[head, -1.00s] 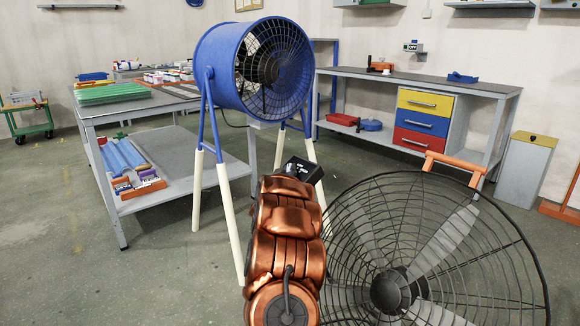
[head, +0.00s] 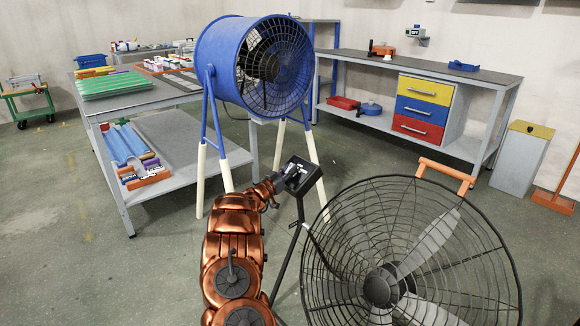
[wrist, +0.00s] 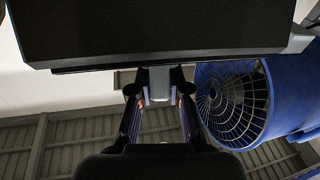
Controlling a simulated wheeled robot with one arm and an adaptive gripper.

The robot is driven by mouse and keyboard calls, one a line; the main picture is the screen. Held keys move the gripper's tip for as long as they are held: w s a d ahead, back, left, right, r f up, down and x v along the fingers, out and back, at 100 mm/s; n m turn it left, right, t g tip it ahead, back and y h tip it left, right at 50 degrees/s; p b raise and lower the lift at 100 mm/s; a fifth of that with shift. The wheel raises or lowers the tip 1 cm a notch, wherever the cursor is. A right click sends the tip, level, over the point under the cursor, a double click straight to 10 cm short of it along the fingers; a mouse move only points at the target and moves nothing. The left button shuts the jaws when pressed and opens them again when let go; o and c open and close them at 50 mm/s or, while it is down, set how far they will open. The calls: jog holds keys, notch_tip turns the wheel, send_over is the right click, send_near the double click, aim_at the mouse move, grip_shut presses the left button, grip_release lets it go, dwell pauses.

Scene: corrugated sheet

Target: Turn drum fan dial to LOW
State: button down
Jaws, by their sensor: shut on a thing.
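The blue drum fan (head: 255,65) stands on blue and white legs in the middle of the head view. Its grille also shows at the right of the wrist view (wrist: 232,100). A dark control box (head: 300,175) is in front of its legs, and small pale marks show on its top. A wide dark panel (wrist: 160,25), seemingly this box, fills the top of the wrist view. My gripper (wrist: 160,98) is below it, its fingers shut on a grey piece (wrist: 160,82), seemingly the dial. The dial's marks and setting cannot be read.
A black cage fan (head: 380,285) with an orange handle (head: 445,178) stands close at the right of my arm. A grey worktable (head: 140,102) is at the left and a bench (head: 425,68) with coloured drawers is behind. Floor is open at the lower left.

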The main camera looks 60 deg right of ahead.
jog(key=shift+m+g, duration=0.9)
jog(key=shift+g, duration=0.1)
jog(key=shift+s+d+m+g+y, duration=0.15)
jog(key=shift+m+g+y, duration=0.15)
jog(key=shift+m+g, duration=0.85)
jog(key=c, duration=1.1)
grip_release()
jog(key=shift+a, duration=0.2)
jog(key=shift+w+a, duration=0.2)
jog(key=shift+w, duration=0.05)
jog(key=v, duration=1.1)
jog(key=shift+a, duration=0.2)
